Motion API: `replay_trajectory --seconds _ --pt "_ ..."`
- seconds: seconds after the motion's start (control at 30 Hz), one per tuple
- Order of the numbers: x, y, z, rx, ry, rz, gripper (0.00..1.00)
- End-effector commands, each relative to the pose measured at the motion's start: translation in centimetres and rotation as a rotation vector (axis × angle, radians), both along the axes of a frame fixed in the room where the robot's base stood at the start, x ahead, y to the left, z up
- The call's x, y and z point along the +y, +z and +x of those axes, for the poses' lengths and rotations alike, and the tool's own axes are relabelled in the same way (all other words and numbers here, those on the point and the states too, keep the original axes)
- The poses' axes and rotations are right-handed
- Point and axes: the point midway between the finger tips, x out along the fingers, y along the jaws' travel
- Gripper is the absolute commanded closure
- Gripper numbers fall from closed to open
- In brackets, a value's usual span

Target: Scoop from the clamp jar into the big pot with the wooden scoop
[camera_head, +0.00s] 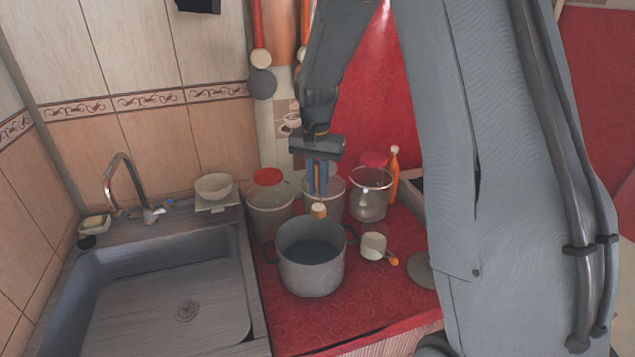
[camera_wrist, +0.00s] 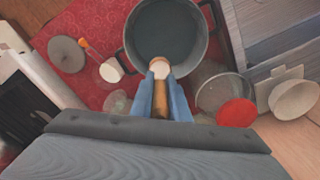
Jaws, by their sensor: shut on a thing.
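My gripper (camera_head: 318,192) points down behind the big pot, its blue fingers shut on the wooden scoop (camera_wrist: 161,101). The scoop's pale round end (camera_head: 318,210) shows below the fingers, by the pot's back rim; in the wrist view it overlaps the near rim. Whether the scoop holds anything is unclear. The big grey pot (camera_head: 312,273) stands open on the red counter, with a dark, smooth interior. Three glass jars stand behind it: a left one (camera_head: 270,217), a middle one (camera_head: 338,195) partly hidden by my gripper, and a right one (camera_head: 371,193). I cannot tell which is the clamp jar.
A white cup-like scoop with an orange handle (camera_head: 373,245) and a grey disc (camera_head: 421,269) lie right of the pot. An orange bottle (camera_head: 393,174) stands behind the right jar. The sink (camera_head: 180,290) and a white bowl (camera_head: 214,185) are left. Space among the jars is tight.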

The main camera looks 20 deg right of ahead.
Motion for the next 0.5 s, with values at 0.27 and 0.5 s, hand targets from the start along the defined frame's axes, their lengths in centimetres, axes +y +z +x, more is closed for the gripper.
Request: replay_trajectory --seconds 0.27,0.5 --pt "1.3 -2.2 -1.1 -0.048 0.001 -0.047 1.00" --pt "2.1 -3.4 -1.9 -0.082 0.002 -0.081 1.00"
